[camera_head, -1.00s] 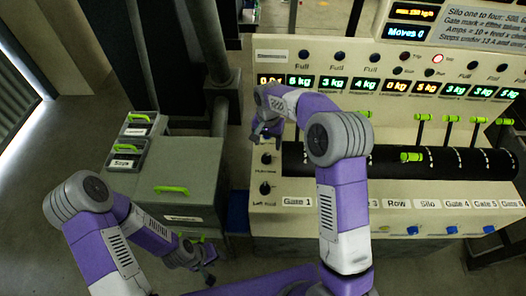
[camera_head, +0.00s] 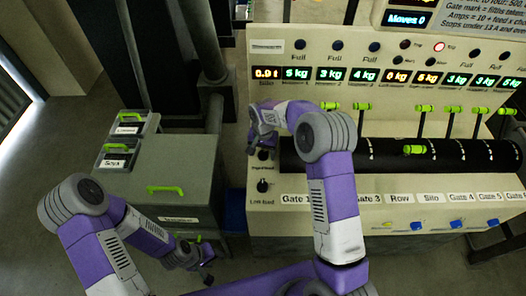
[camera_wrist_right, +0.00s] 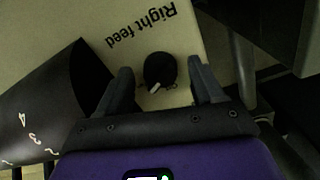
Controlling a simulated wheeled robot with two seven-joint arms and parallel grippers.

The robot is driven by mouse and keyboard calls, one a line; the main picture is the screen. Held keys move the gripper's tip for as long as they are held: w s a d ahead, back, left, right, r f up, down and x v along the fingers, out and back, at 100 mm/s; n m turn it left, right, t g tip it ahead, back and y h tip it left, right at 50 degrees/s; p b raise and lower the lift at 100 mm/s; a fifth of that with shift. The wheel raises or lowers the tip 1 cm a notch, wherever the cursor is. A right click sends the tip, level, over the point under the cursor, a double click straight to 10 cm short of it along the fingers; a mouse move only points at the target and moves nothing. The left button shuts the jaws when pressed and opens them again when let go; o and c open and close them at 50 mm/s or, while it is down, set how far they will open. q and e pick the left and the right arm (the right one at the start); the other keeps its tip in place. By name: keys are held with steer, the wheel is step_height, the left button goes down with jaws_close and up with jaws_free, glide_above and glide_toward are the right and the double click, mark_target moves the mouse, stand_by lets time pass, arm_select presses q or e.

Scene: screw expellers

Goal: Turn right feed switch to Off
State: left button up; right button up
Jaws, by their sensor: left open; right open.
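The right feed switch (camera_wrist_right: 160,70) is a round black knob with a white pointer mark, beside the upside-down label "Right feed" in the right wrist view. My right gripper (camera_wrist_right: 161,78) is open, with one finger on each side of the knob in that picture; I cannot tell whether they touch it. In the head view my right gripper (camera_head: 261,146) is at the left end of the panel and partly hides this knob. My left gripper (camera_head: 206,270) is open and empty, low in front of the grey cabinet.
The "Left feed" knob (camera_head: 262,186) sits just below on the beige panel (camera_head: 300,215). A black cylinder (camera_head: 375,155) runs along the panel, with green-handled gate levers (camera_head: 424,108). A grey cabinet (camera_head: 180,160) with green handles stands to the left.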

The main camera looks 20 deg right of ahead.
steer(key=c, duration=1.1)
steer(key=shift+o, duration=0.2)
steer(key=shift+n, duration=0.4)
steer(key=n, duration=0.5)
steer(key=shift+w+n, duration=0.1)
steer(key=shift+n, duration=0.2)
steer(key=n, duration=0.5)
steer(key=shift+n, duration=0.4)
steer(key=o, duration=1.1)
steer(key=shift+c, duration=0.2)
